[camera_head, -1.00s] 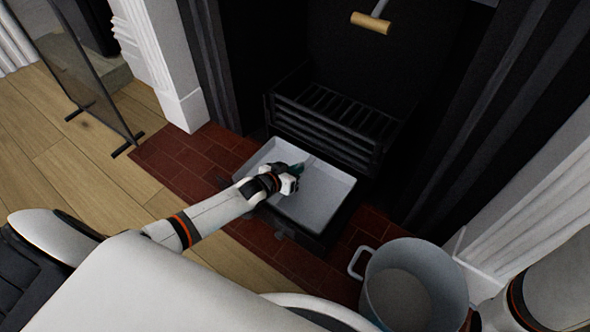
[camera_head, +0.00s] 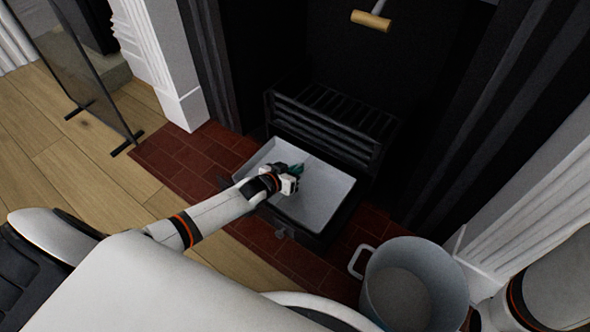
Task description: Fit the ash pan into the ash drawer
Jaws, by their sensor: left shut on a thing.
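The ash pan (camera_head: 318,205) is a shallow light-grey metal tray. It lies at the black ash drawer (camera_head: 300,236), below the grate, and dark drawer edges show along its front and right sides. Whether it is seated fully flat I cannot tell. My left gripper (camera_head: 296,172) is over the pan's left-middle part, shut on a part of the pan that looks like its handle, mostly hidden by the fingers. My right gripper is not in view; only part of my right arm shows at the lower right edge.
The black fire grate (camera_head: 325,135) stands right behind the pan. A grey bucket (camera_head: 415,285) with a side handle stands on the red brick hearth (camera_head: 185,160) at the lower right. A glass screen (camera_head: 88,75) stands at left. A wooden-handled tool (camera_head: 371,21) is at the top.

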